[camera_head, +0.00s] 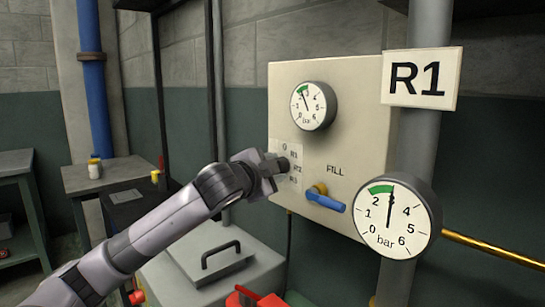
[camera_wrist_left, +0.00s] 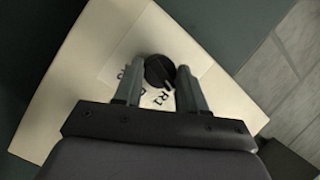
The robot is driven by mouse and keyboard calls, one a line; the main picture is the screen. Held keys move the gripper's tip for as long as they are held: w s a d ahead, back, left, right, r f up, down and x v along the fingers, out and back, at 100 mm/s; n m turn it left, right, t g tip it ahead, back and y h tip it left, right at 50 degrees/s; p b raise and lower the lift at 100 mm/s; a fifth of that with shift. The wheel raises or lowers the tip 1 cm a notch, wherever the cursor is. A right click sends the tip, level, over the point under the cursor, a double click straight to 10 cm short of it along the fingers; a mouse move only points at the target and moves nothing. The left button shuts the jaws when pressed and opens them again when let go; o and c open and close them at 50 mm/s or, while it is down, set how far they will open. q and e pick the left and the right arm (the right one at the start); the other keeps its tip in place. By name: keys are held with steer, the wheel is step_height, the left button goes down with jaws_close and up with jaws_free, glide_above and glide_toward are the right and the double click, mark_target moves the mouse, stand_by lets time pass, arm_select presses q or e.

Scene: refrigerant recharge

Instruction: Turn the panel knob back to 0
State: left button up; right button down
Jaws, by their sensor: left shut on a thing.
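The panel knob (camera_wrist_left: 157,69) is black and round, on a white label plate with R1 legible in the left wrist view. In the head view the knob (camera_head: 284,164) is mostly hidden by my left gripper (camera_head: 276,167), beside the marks 0, R1, R2 and R3. My left gripper's fingers stand on either side of the knob and are shut on it. The cream panel (camera_head: 345,85) is fixed upright. My right gripper is not in view.
A blue FILL lever (camera_head: 326,200) sits right of the knob. A round gauge (camera_head: 313,105) is above it. A larger gauge (camera_head: 407,215) and an R1 sign (camera_head: 422,78) are on the grey pipe at right. A lidded grey box (camera_head: 205,262) stands below.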

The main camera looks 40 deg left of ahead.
arm_select(q)
steer(key=shift+r+n+g+h+p, duration=0.15)
steer(key=shift+n+g+h+p, duration=0.3)
steer(key=shift+n+p, duration=0.9)
steer(key=o, duration=1)
steer(key=shift+o, duration=0.2)
steer(key=b+v, duration=0.1)
steer(key=v, duration=0.6)
steer(key=shift+b, duration=0.4)
steer(key=shift+s, duration=0.1)
